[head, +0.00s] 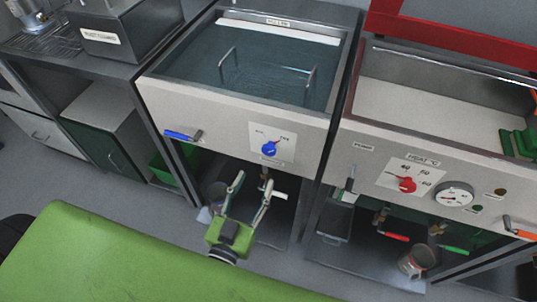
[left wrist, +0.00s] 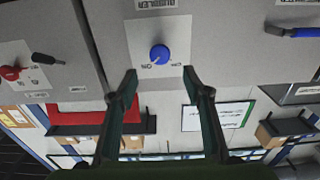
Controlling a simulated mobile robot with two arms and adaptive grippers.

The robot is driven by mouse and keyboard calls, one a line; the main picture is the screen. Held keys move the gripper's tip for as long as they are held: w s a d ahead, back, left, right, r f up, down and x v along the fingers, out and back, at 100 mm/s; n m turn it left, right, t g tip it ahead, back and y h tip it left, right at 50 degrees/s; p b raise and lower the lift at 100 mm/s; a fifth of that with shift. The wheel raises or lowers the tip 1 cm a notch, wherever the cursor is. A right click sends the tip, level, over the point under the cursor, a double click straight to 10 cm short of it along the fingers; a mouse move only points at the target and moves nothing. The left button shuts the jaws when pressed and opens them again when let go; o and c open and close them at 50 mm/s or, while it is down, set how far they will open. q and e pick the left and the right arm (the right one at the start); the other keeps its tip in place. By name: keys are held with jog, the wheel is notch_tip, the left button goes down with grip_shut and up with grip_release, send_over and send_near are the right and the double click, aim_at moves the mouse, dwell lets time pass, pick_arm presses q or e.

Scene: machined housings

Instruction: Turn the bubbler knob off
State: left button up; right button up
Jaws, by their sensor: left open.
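The blue bubbler knob (head: 269,149) sits on a white label plate on the front panel of the water-filled tank. In the left wrist view the knob (left wrist: 159,54) shows between the fingertips, with small markings beside it. Its pointer seems to lean toward the ON side, but it is small. My left gripper (head: 255,180) is open and empty, in front of and below the knob in the head view. In the left wrist view its two fingers (left wrist: 160,72) are spread to either side of the knob, apart from it. My right gripper is not in view.
A blue-handled lever (head: 182,135) juts from the panel left of the knob. The neighbouring heat unit has a red knob (head: 407,185) and a gauge (head: 454,195). Valves and a metal can (head: 416,261) are below it. A green bin (head: 161,168) stands under the left counter.

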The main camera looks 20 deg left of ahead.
aim_at(268, 153)
pick_arm(q)
jog(key=w, duration=1)
jog(key=shift+w+d+p, duration=0.1)
jog(key=shift+d+p, duration=0.1)
jog(key=shift+p, duration=0.1)
jog(key=c, duration=1.1)
